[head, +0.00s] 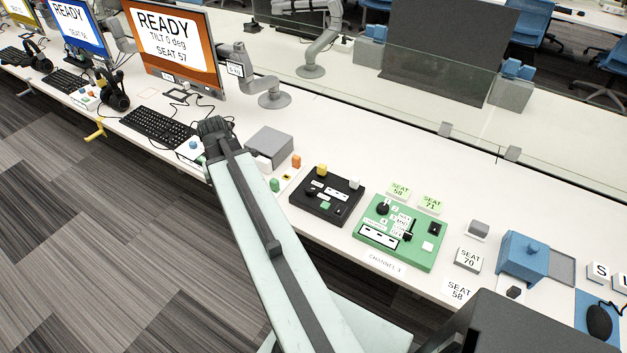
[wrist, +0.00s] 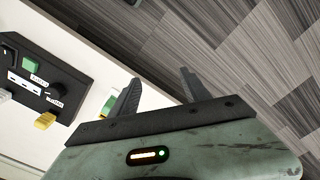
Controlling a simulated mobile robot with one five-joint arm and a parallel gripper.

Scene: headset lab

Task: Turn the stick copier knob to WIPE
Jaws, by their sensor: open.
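Two boxes with knobs and slots stand on the white desk, and I cannot tell for sure which is the stick copier. The black box (head: 326,216) has a yellow part (head: 321,170), a green part (head: 325,205) and a dark knob (head: 311,191). The green box (head: 418,258) beside it has a black knob (head: 382,208) and small white labels. The wrist view shows the black box (wrist: 75,82) at the left; its labels are too small to read. My gripper (wrist: 158,74) is open and empty, apart from the box, with floor behind its fingers.
A grey box (head: 270,143), an orange block (head: 296,161) and a small green piece (head: 275,185) lie left of the black box. A keyboard (head: 160,128) is farther left. Seat cards and a blue device (head: 522,255) are at the right. A clear panel (head: 400,85) stands behind.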

